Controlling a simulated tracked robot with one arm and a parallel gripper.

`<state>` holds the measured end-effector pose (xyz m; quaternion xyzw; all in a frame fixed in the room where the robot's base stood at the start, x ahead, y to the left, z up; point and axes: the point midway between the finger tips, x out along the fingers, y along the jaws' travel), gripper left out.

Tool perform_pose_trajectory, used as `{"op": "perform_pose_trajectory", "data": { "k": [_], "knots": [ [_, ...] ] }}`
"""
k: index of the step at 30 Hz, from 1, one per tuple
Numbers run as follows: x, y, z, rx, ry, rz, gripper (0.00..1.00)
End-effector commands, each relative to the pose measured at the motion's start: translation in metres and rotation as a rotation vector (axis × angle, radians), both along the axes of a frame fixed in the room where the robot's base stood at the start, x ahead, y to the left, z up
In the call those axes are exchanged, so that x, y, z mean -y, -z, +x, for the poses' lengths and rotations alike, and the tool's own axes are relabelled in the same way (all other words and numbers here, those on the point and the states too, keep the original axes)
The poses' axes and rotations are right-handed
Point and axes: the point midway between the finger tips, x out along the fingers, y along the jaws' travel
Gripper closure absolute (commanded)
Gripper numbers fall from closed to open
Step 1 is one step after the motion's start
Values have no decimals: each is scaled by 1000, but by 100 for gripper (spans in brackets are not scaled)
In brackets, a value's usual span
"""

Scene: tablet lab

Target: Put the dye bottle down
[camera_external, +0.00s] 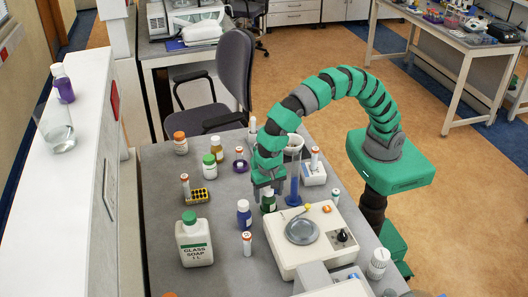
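My gripper (268,187) points down over the grey bench, its fingers on both sides of the top of a small dark green bottle (268,204), and looks shut on it. The bottle is upright, behind the left back corner of the white balance (287,246).
A blue-filled cylinder (294,182) stands close to the right of my gripper. Free bench (160,215) shows at the left edge.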

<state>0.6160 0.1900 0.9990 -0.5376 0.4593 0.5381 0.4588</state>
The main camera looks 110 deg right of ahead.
Motion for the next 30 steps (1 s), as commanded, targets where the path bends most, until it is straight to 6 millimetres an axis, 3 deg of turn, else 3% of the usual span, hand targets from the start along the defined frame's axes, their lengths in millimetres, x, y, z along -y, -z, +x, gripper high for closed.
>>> {"op": "perform_pose_trajectory", "data": {
  "k": [6,11,22,30],
  "knots": [
    [0,-1,0,0,0,0,32],
    [0,-16,0,2,1,1,32],
    [0,-91,1,6,0,1,32],
    [0,-124,1,3,0,1,32]
  ]
}}
